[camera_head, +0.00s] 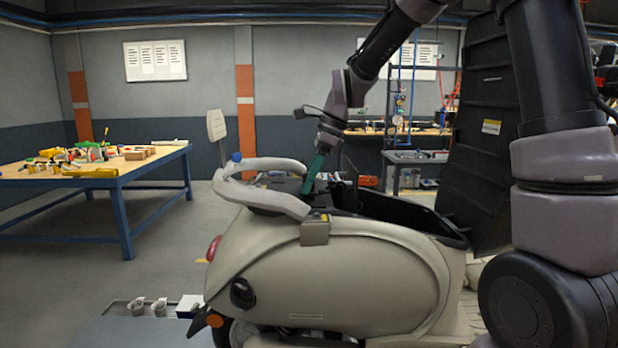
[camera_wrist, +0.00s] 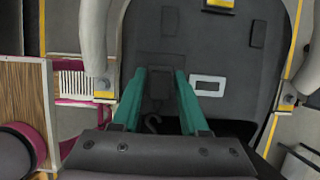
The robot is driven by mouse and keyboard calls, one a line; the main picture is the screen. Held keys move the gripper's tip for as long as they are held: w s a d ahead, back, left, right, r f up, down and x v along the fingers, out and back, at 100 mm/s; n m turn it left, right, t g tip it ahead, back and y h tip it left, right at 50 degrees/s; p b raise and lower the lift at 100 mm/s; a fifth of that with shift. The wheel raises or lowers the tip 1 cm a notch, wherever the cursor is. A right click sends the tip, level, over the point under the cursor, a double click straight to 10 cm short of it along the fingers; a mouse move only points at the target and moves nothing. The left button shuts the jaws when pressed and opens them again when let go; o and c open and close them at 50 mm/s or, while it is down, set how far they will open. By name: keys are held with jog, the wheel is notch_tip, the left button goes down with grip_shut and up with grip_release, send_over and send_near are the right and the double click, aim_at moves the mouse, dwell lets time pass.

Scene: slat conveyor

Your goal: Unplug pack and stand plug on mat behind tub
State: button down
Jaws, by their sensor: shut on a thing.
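My gripper (camera_head: 309,187), with green fingers, points down at the rear edge of the scooter's open under-seat tub (camera_head: 400,222). In the wrist view my gripper (camera_wrist: 160,74) is shut on a small dark block, which looks like the plug (camera_wrist: 159,88). The plug sits between the fingertips against a dark surface. A thin grey hook shape, perhaps a cable (camera_wrist: 152,124), shows below it. Whether the plug is still seated in the pack cannot be told. The pack is hard to make out in the dark tub, and I cannot pick out the mat with certainty.
A pale grab rail (camera_head: 262,197) curves around the scooter's tail close to my gripper. The raised black seat (camera_head: 482,140) stands right of the tub.

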jog(key=shift+c, duration=1.7)
grip_release()
jog(key=shift+f, duration=0.1)
jog(key=v, duration=1)
jog(key=shift+r, duration=0.4)
jog(key=shift+d, duration=0.2)
jog(key=s+d+r+n+t+h, duration=0.2)
jog(key=s+d+n+t, duration=0.5)
jog(key=s+d+n, duration=0.7)
jog(key=s+d, duration=0.3)
jog(key=d, duration=0.1)
jog(key=shift+s+d+h, duration=0.15)
jog(key=shift+d+h, duration=0.1)
jog(key=shift+h, duration=0.05)
